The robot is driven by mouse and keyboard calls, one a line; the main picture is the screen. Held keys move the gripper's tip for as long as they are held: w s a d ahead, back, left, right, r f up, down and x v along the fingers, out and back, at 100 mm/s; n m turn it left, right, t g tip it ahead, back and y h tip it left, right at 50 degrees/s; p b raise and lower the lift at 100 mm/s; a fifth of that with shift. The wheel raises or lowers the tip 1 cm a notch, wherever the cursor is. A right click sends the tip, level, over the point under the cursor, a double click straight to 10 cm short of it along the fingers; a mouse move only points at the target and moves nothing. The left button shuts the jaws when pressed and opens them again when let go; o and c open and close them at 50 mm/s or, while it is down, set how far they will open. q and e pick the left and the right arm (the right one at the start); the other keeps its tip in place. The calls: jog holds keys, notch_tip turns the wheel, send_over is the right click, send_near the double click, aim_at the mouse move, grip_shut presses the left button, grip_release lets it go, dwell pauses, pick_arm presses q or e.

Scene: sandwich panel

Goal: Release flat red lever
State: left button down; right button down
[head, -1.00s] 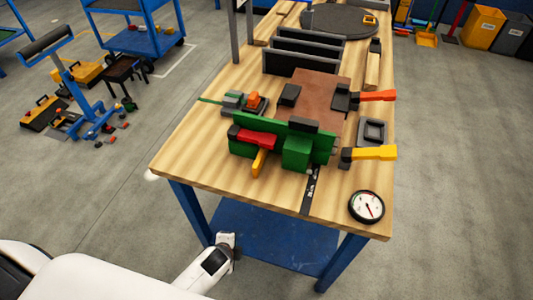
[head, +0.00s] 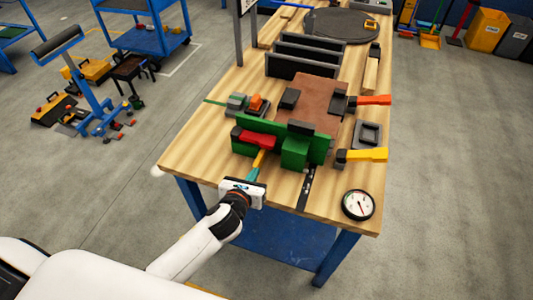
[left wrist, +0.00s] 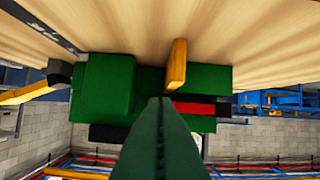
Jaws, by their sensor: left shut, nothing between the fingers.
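The flat red lever (head: 257,141) lies along the front of the green fixture (head: 295,153) on the workbench. It shows as a partly covered red strip in the left wrist view (left wrist: 192,108). My left gripper (head: 255,169) is in front of the fixture, below the red lever and close to a yellow lever (head: 261,158) that sticks out toward me. Its green fingers (left wrist: 160,104) are shut and empty in the left wrist view, overlapping the fixture beside the red lever. I cannot tell whether they touch anything. My right gripper is not in view.
An orange-red handle (head: 374,100) and a larger yellow handle (head: 366,155) jut out on the right. A brown panel (head: 318,97) lies behind the fixture. A dial gauge (head: 358,204) lies at the front right corner. The bench top left of the fixture (head: 190,150) is clear.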

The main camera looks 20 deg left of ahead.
pick_arm(q)
jog(key=shift+w+d+r+m, duration=0.1)
jog(key=shift+w+r+m, duration=0.2)
jog(key=shift+m, duration=0.3)
send_near(278, 142)
jog(key=w+f, duration=0.1)
jog(key=w+a+f, duration=0.1)
jog(key=w+f, duration=0.1)
jog(key=shift+a+f+p, duration=0.25)
jog(key=shift+a+p, duration=0.05)
jog(key=shift+a, duration=0.05)
jog(key=shift+w, duration=0.1)
